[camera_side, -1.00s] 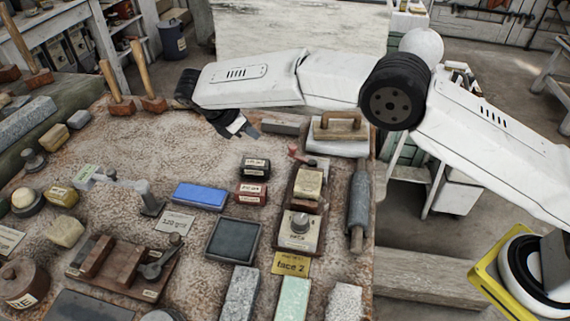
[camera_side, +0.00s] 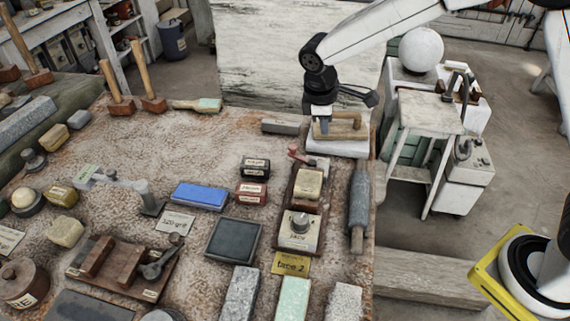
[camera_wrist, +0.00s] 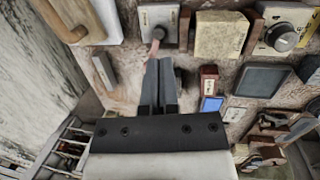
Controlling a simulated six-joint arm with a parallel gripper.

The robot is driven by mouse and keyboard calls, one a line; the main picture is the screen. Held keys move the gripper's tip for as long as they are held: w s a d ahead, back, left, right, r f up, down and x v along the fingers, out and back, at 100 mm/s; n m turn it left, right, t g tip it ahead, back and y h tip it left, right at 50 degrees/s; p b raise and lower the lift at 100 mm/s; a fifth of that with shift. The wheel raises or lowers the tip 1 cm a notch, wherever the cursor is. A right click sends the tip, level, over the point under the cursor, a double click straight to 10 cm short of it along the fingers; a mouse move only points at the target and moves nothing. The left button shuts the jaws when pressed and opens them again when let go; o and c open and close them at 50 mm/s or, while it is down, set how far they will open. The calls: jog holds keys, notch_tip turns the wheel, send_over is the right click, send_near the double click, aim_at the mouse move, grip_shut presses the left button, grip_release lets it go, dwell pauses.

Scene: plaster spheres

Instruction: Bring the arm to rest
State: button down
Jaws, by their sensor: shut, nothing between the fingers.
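My gripper (camera_side: 323,128) points down at the back edge of the bench in the side view. Its fingers hang in front of the wooden-handled float (camera_side: 338,146) and overlap it in the picture; I cannot tell whether they touch. In the wrist view my gripper (camera_wrist: 159,64) has its two grey fingers together, with nothing between them. The float (camera_wrist: 98,20) shows there at the upper left, to the left of the fingers. A red lever (camera_wrist: 153,48) appears just beyond the fingertips.
Beside the gripper lie a grey bar (camera_side: 281,126) and a brush (camera_side: 197,105). Nearer are a dial box (camera_side: 299,232), a blue block (camera_side: 200,195), a dark plate (camera_side: 233,240) and a grey roller (camera_side: 358,210). A white sphere (camera_side: 421,49) stands behind right. Bare bench shows left of the gripper.

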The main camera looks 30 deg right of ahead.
jog(key=s+d+m+t+y, duration=0.1)
jog(key=s+d+m, duration=0.3)
jog(key=s, duration=0.5)
jog(key=s+d+f+m+t+y, duration=0.1)
jog(key=s+d+m, duration=0.3)
jog(key=s, duration=0.5)
jog(key=shift+f+m, duration=0.3)
jog(key=shift+m, duration=0.4)
jog(key=w+a+n+y, duration=0.1)
jog(key=w+a+n, duration=0.3)
jog(key=w, duration=0.5)
jog(key=w+a+r+n+y, duration=0.1)
jog(key=w+a+n, duration=0.3)
jog(key=w, duration=0.5)
jog(key=w+a+n+y, duration=0.2)
jog(key=w+a+n, duration=0.2)
jog(key=w, duration=0.6)
jog(key=shift+a+r+n+g, duration=0.15)
jog(key=shift+r+n+g, duration=0.2)
jog(key=shift+n, duration=0.65)
jog(key=shift+f, duration=0.15)
